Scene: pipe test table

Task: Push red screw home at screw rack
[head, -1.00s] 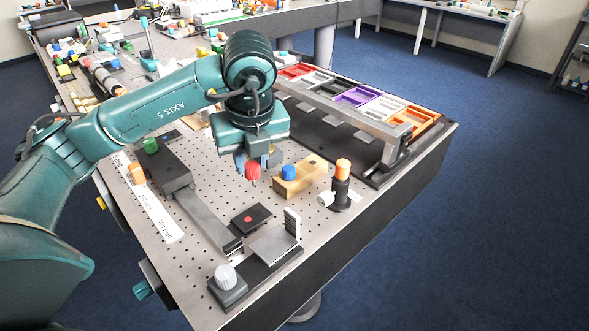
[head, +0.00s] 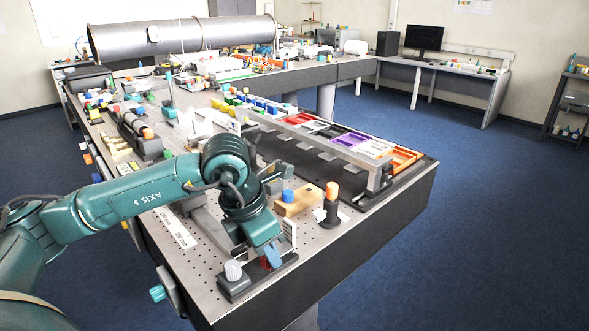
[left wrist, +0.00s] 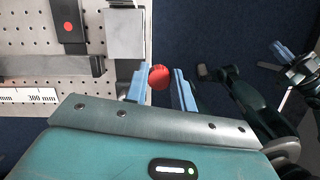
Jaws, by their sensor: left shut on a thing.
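My left gripper (head: 270,259) is shut on the red screw (left wrist: 159,77), low near the front corner of the table. In the left wrist view the round red head shows between the two blue fingers; the shank is hidden. The wooden block (head: 298,204), which looks like the screw rack, stands farther back. A blue-capped screw (head: 288,196) is in it, and a dark hole shows towards its right end. In the left wrist view, a dark arm with a blue finger (left wrist: 284,51) at the right looks like my right gripper; its opening is unclear.
A fixture with a white knob (head: 233,270) and a grey plate (left wrist: 125,35) lies by my left gripper. A black post with an orange cap (head: 332,190) stands right of the wooden block. The parts rack (head: 375,178) runs behind. The table edge is close.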

